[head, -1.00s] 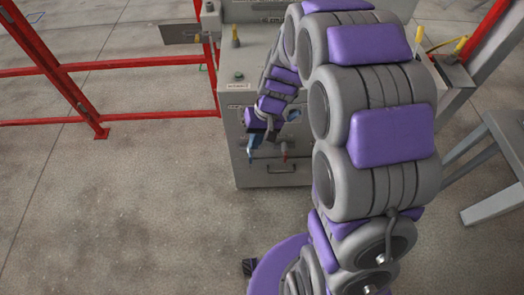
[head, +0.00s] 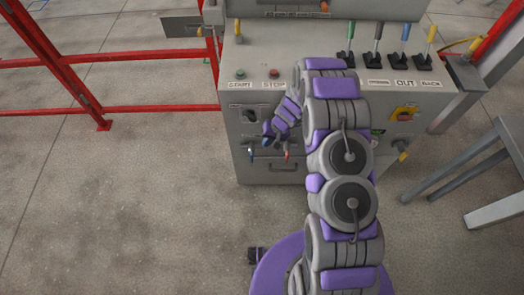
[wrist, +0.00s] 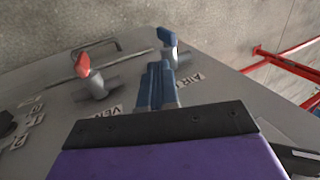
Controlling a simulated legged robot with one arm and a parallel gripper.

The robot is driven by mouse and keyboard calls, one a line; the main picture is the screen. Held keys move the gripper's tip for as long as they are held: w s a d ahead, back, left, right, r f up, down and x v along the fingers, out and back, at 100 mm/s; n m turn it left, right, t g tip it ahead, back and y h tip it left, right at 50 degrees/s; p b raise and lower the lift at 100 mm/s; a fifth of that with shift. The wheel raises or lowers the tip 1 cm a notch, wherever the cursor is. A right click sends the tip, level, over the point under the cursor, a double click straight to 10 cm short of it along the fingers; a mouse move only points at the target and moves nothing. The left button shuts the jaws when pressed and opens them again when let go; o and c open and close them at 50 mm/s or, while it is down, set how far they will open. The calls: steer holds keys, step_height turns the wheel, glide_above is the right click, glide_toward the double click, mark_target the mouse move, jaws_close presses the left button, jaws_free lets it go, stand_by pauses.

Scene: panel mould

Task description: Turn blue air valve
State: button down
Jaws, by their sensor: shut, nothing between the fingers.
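The blue air valve (head: 250,152) is on the lower front of the grey cabinet, left of the red valve (head: 287,155). In the wrist view the blue valve's handle (wrist: 167,37) shows just beyond my fingertips, beside a label reading AIR. The red valve (wrist: 84,64) is to its left, near a label that seems to read VENT. My gripper (head: 266,137) is in front of the panel, just above and right of the blue valve. In the wrist view its blue fingers (wrist: 160,72) are together and hold nothing. I cannot tell whether they touch the valve.
The grey cabinet (head: 250,80) has START and STOP buttons, a row of coloured levers (head: 405,45) on top and a yellow-red switch (head: 404,114). A drawer handle (head: 283,168) is below the valves. A red rail (head: 150,110) stands left; a grey stand (head: 480,170) is right.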

mark_target(252, 156)
steer(key=b+x, duration=0.2)
steer(key=x, duration=0.8)
steer(key=shift+f, duration=0.25)
steer(key=shift+s+a+r+h+p, duration=0.1)
steer(key=shift+a+r+h+p, duration=0.2)
steer(key=shift+h+p, duration=0.7)
steer(key=shift+a+r+p, duration=0.25)
steer(key=shift+a+p, duration=0.15)
steer(key=shift+p, duration=1.1)
steer(key=a+p, duration=0.2)
steer(key=p, duration=0.1)
steer(key=shift+r, duration=0.1)
steer(key=shift+a+f+p, duration=0.3)
steer(key=shift+a+p, duration=0.55)
steer(key=shift+a, duration=0.05)
steer(key=shift+a+f, duration=0.1)
steer(key=shift+a, duration=0.05)
